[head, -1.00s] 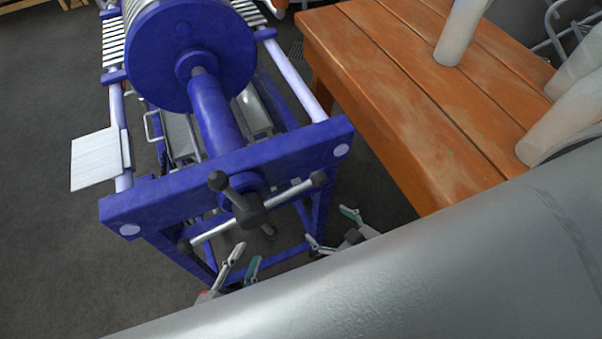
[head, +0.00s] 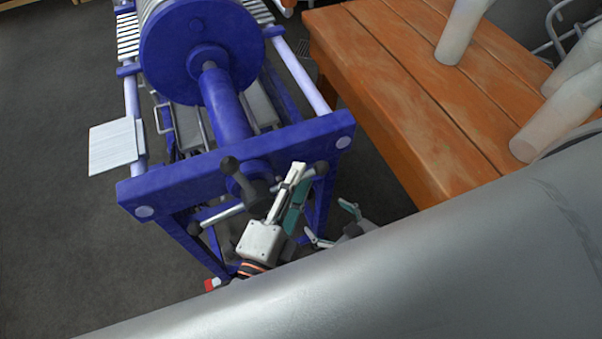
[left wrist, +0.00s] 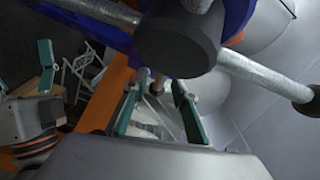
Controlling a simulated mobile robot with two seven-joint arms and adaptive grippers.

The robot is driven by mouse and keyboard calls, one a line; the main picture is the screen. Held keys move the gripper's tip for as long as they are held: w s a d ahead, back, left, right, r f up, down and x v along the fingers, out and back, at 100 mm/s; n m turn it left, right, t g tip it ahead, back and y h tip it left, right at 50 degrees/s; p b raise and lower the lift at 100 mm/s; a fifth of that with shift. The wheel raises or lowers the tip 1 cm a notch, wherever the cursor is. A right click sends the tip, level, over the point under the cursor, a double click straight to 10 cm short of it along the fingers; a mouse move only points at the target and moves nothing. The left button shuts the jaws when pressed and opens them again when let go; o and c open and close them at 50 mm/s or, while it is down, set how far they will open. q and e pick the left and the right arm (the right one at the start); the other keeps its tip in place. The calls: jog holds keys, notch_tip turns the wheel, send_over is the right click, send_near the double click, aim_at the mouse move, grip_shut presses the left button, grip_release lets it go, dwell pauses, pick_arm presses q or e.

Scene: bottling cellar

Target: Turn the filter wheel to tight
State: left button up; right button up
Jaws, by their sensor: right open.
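The filter wheel (head: 254,191) is a dark hub with metal spokes ending in black knobs, at the front of the blue filter press (head: 180,186). One knob points to the upper left, one right and one lower left. The hub (left wrist: 178,42) fills the top of the left wrist view, with a spoke running right to a knob. My left gripper (head: 298,178) is open beside the right-hand spoke; whether it touches is unclear. Its fingers (left wrist: 160,84) stand apart below the hub. My right gripper (head: 334,224) is open, lower and to the right, clear of the wheel.
An orange wooden table (head: 400,110) stands close on the right, with pale translucent vessels (head: 463,30) on it. A white plate (head: 113,147) sticks out from the press's left side. The dark floor at the left is clear.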

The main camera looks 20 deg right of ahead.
pick_arm(q)
jog(key=shift+w+d, duration=0.5)
jog(key=shift+w, duration=0.05)
pick_arm(e)
jog(key=shift+r, duration=0.2)
pick_arm(q)
grip_shut()
pick_arm(e)
jog(key=shift+s+f, duration=0.1)
jog(key=shift+f, duration=0.05)
pick_arm(q)
jog(key=shift+f+p, duration=0.1)
jog(key=shift+p, duration=0.6)
jog(key=f+m+y+p, duration=0.1)
jog(key=p, duration=0.2)
jog(key=shift+g, duration=0.4)
jog(key=shift+a+f+m+g+y+p, duration=0.2)
jog(key=shift+f+m+g+y, duration=0.3)
jog(key=shift+f+m+y, duration=0.5)
jog(key=shift+a+f+m+g+y+p, duration=0.15)
jog(key=shift+f+m+g+y, duration=0.4)
jog(key=shift+f, duration=0.75)
pick_arm(e)
jog(key=shift+s+d+r+h, duration=0.2)
jog(key=shift+s+d+r, duration=0.1)
jog(key=shift+d+r, duration=0.25)
jog(key=shift+s+d+r+h, duration=0.2)
jog(key=shift+s+d+r, duration=0.1)
jog(key=shift+r, duration=0.35)
